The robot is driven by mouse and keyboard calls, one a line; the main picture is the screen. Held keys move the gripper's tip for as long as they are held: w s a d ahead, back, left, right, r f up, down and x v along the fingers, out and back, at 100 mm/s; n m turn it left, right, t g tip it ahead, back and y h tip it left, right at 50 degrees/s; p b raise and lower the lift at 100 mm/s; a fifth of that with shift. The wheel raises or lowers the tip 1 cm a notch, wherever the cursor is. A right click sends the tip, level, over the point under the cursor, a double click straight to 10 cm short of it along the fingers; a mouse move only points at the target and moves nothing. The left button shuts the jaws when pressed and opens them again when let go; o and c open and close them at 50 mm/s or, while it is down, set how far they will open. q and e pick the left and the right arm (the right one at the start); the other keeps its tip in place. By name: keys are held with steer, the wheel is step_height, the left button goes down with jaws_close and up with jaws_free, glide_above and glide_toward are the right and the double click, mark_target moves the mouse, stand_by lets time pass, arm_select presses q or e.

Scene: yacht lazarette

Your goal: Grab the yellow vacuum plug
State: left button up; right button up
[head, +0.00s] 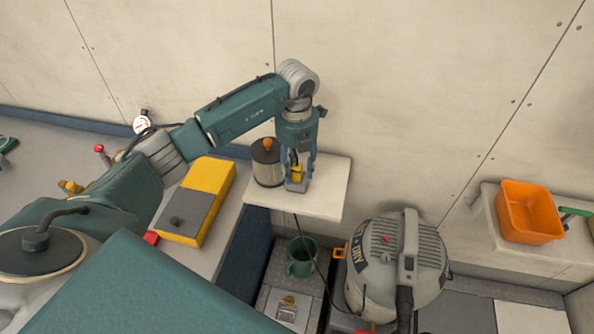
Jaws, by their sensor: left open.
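The yellow vacuum plug (298,172) is on the small white shelf (325,195), with a dark cord running down from it past the shelf's front edge. My left gripper (297,182) points down over the shelf, its open fingers around the plug. The fingers and wrist hide part of the plug, and I cannot tell whether they touch it. The grey wet/dry vacuum (385,265) stands lower down, right of the shelf. My right gripper is not in view.
A dark canister with an orange knob (266,165) stands close to the gripper's left. A yellow and grey box (200,200) lies on the left counter. A green mug (301,257) is below the shelf. An orange bin (529,212) sits on the right ledge.

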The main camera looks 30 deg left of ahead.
arm_select(q)
jaws_close()
